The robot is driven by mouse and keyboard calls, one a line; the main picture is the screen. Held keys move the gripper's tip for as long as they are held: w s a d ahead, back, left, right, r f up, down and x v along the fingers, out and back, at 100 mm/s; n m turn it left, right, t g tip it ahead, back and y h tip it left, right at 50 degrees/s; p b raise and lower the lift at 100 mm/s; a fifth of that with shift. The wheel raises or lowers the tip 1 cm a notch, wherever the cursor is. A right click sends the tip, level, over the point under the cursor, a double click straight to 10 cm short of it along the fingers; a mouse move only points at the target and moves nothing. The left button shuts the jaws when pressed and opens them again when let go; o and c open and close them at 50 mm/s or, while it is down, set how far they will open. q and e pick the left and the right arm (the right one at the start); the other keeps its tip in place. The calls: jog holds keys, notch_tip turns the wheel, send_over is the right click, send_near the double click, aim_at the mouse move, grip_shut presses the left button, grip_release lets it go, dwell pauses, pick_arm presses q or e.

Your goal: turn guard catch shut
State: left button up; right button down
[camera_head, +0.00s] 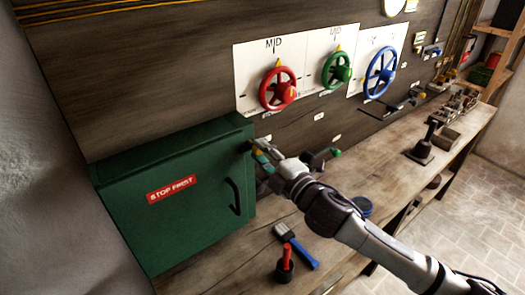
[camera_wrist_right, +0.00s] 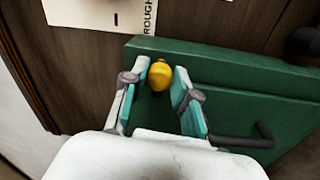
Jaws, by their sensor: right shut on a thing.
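The green guard box (camera_head: 170,225) with a red "STOP FIRST" label and a dark handle stands at the left of the bench, its door closed as far as I can see. My right gripper (camera_head: 262,154) is at the box's upper right front corner. In the right wrist view, its two teal-padded fingers (camera_wrist_right: 162,76) are on either side of the yellow catch knob (camera_wrist_right: 159,74), shut on it. In the head view the fingers mostly hide the catch. My left gripper is not in view.
Red (camera_head: 278,89), green (camera_head: 337,70) and blue (camera_head: 381,72) handwheels are on the wall panel. A black lever (camera_head: 424,146) stands farther right.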

dwell(0.5)
jog(key=c, duration=0.9)
grip_release()
jog(key=shift+s+d+f, duration=0.1)
jog(key=shift+s+d, duration=0.15)
jog(key=v, duration=1.1)
jog(key=shift+s, duration=0.15)
jog(key=shift+d, duration=0.1)
